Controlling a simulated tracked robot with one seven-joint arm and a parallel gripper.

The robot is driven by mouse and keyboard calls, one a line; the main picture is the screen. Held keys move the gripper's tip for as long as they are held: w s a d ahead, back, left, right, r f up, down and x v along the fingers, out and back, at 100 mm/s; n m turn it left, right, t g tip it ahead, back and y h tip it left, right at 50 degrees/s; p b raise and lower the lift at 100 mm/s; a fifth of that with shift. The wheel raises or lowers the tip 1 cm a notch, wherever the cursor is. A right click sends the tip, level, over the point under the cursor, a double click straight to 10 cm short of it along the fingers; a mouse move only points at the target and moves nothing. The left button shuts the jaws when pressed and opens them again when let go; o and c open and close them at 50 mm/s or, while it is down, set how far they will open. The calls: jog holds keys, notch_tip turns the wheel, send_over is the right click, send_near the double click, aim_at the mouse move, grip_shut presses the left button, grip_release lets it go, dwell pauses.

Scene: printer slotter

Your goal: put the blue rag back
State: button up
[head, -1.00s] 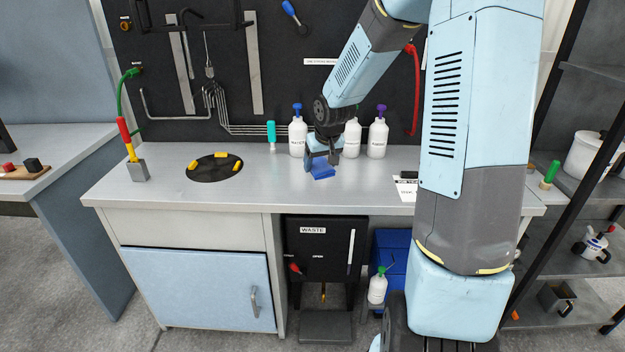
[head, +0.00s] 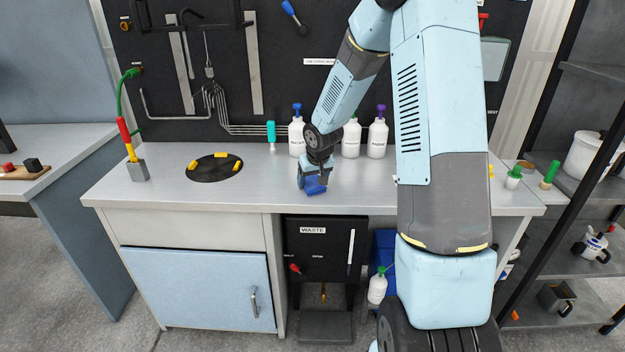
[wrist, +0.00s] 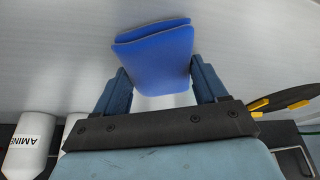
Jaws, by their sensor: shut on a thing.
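The blue rag (head: 316,187) is a folded blue cloth just above or at the metal worktop, near its front edge. My gripper (head: 314,178) points down over it. In the wrist view the rag (wrist: 155,55) sits between the two fingers of my gripper (wrist: 158,85), which are shut on it. I cannot tell whether the rag's lower edge touches the worktop.
White bottles (head: 377,138) stand along the back of the worktop (head: 270,180). A black disc with yellow pieces (head: 214,168) lies to the left. A black waste unit (head: 325,250) is below the front edge. The worktop just left of my gripper is clear.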

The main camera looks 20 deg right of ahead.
jog(key=o, duration=0.9)
jog(key=shift+f, duration=0.1)
jog(key=shift+o, duration=0.2)
jog(key=s+r+h, duration=0.2)
jog(key=s+r, duration=1.8)
jog(key=r, duration=0.4)
jog(key=s+r+m+t+y, duration=0.1)
jog(key=s+r, duration=0.3)
jog(key=s, duration=1.2)
jog(key=shift+s+y, duration=0.3)
jog(key=shift+a+r, duration=0.1)
